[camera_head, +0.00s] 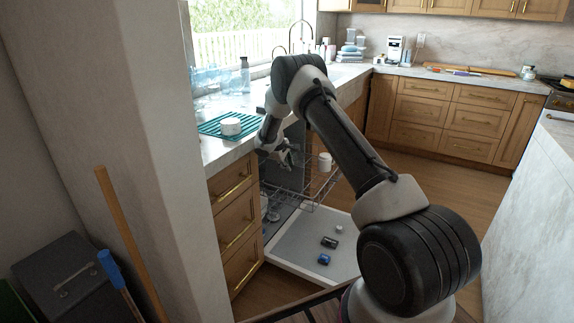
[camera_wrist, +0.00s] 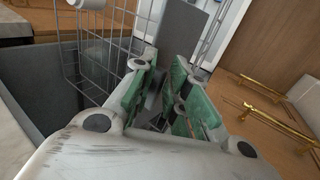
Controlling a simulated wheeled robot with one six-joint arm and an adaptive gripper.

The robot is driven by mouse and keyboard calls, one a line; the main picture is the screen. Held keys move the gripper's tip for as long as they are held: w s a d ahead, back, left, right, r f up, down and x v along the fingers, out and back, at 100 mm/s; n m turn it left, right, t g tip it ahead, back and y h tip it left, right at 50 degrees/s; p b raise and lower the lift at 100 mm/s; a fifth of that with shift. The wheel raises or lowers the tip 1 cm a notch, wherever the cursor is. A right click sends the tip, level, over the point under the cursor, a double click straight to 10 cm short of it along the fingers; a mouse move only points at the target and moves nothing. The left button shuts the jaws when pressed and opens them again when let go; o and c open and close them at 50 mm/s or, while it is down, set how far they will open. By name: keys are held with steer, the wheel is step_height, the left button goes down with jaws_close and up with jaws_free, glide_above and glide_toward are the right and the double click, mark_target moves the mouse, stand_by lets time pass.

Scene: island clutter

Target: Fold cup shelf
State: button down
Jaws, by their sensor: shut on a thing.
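My gripper (camera_head: 288,158) is at the upper wire rack (camera_head: 318,196) of the open dishwasher, by the counter's edge. In the wrist view my gripper (camera_wrist: 165,92) has its green-padded fingers close together, with a narrow gap. A flat dark grey panel (camera_wrist: 182,32), which looks like the cup shelf, stands beyond the fingertips and seems to run down between the pads. The fingers hide where they meet it. A white cup (camera_head: 325,161) stands at the rack's right side.
The lowered dishwasher door (camera_head: 290,247) bears a blue item (camera_head: 323,259), a dark item (camera_head: 329,242) and a small white one (camera_head: 339,229). A white cup (camera_head: 230,126) sits on a teal mat (camera_head: 209,127). Floor (camera_head: 430,180) is clear to the right.

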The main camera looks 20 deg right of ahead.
steer(key=shift+s+a+f, duration=0.1)
steer(key=shift+s+f, duration=0.25)
steer(key=shift+f, duration=0.2)
steer(key=shift+s+a+f, duration=0.1)
steer(key=shift+s+f, duration=0.25)
steer(key=shift+f, duration=0.2)
steer(key=c, duration=1.4)
jaws_free()
steer(key=shift+d+f+g, duration=0.1)
steer(key=shift+d+g, duration=0.05)
steer(key=shift+g, duration=0.15)
steer(key=shift+c, duration=0.2)
steer(key=v, duration=1.2)
steer(key=shift+w+d+r, duration=0.1)
steer(key=shift+w+r, duration=0.15)
steer(key=shift+r, duration=0.2)
steer(key=shift+c, duration=0.4)
